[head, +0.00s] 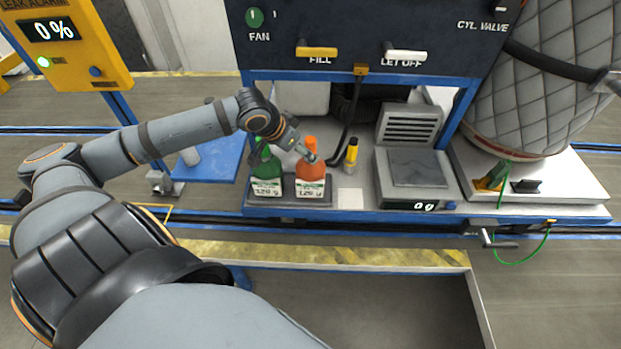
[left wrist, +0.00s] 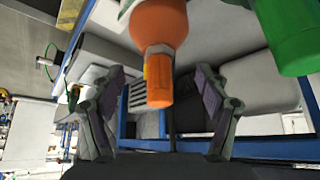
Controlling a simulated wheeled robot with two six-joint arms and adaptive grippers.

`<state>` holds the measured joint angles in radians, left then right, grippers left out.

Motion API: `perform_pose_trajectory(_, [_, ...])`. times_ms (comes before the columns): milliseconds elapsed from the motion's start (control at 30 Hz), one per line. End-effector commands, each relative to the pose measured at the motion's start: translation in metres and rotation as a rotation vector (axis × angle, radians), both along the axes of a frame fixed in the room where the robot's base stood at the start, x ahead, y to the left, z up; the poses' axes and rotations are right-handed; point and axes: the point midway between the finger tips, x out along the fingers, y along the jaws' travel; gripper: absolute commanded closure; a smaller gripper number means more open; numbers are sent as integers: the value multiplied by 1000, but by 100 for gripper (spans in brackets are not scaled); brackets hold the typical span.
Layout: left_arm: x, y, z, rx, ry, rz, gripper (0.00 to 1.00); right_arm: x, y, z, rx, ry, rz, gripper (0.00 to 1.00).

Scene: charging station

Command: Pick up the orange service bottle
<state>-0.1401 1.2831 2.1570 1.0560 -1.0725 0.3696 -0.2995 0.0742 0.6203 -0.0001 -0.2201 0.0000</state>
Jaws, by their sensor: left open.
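The orange service bottle (head: 311,176) stands upright on the station's lower shelf, with a white label on its front. My left gripper (head: 304,150) is at its neck and cap. In the left wrist view the orange bottle (left wrist: 159,30) comes in from the top, its orange cap (left wrist: 162,88) between the two spread fingers (left wrist: 160,100). Gaps show on both sides, so the gripper is open and not holding it. A green bottle (head: 266,178) stands close to the left of the orange one; it also shows in the left wrist view (left wrist: 298,38). My right gripper is in neither view.
A yellow-and-black marker-like item (head: 351,152) stands just right of the orange bottle. A scale (head: 415,170) sits farther right. The blue-framed control panel (head: 365,40) with FILL and LET OFF handles overhangs the shelf. A black hose (head: 350,115) hangs behind.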

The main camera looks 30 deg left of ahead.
Motion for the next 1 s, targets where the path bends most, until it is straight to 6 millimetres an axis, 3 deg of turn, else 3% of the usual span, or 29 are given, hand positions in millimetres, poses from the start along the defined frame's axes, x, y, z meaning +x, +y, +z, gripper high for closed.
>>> perform_pose_trajectory(167, [7, -4, -17, -12, -3, 2, 25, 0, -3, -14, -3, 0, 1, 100])
perform_pose_trajectory(400, [19, -6, -38, -8, -3, 4, 25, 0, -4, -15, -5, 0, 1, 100])
perform_pose_trajectory(767, [23, -6, -45, -2, 0, 1, 25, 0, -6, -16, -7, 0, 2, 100])
perform_pose_trajectory(1000, [23, -7, -45, -2, -1, 1, 55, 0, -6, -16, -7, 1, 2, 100])
